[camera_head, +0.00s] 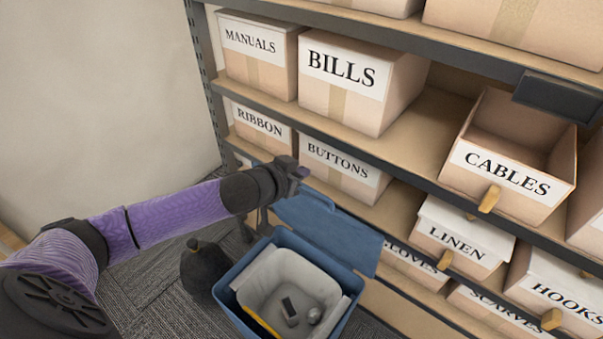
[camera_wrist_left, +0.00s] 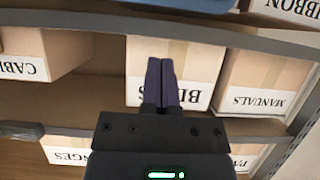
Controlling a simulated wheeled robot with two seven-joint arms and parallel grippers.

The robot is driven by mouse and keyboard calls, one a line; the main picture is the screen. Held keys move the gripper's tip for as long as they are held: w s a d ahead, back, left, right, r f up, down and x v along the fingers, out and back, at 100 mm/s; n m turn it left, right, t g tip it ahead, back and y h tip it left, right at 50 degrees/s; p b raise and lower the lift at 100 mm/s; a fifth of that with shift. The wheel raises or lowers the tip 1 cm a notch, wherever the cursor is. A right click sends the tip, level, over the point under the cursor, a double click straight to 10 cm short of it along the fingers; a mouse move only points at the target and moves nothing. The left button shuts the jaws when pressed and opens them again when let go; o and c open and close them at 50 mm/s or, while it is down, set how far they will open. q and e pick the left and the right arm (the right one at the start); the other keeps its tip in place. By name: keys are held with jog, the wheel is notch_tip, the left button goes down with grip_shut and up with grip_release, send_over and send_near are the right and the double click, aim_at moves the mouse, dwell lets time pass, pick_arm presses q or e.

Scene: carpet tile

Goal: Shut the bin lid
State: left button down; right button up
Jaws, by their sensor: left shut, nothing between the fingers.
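The blue bin (camera_head: 235,300) stands on the carpet in front of the shelves, with a grey liner (camera_head: 275,265) and a few small items inside. Its blue lid (camera_head: 335,232) is open, tilted back towards the shelf. My left gripper (camera_head: 298,174) is shut and empty, above the lid's upper left part, in front of the buttons box. I cannot tell whether it touches the lid. In the left wrist view the closed fingers (camera_wrist_left: 161,82) show against the bills box, and a blue strip (camera_wrist_left: 190,4), probably the lid, crosses the top edge. My right gripper is not in view.
The shelf unit holds labelled boxes such as bills (camera_head: 350,85), buttons (camera_head: 345,168) and linen (camera_head: 462,238). The open cables box (camera_head: 510,165) sticks out at the right. Carpet is free further left.

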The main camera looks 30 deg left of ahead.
aim_at(307, 186)
pick_arm(q)
jog(key=shift+w+d+f+b, duration=0.1)
jog(key=shift+w+f+b, duration=0.35)
jog(key=shift+f, duration=0.35)
jog(key=shift+w+d+f+b, duration=0.1)
jog(key=shift+w+f+b, duration=0.3)
jog(key=shift+f, duration=0.45)
jog(key=shift+w+f+b, duration=0.4)
jog(key=shift+f+b, duration=0.05)
jog(key=shift+f, duration=0.35)
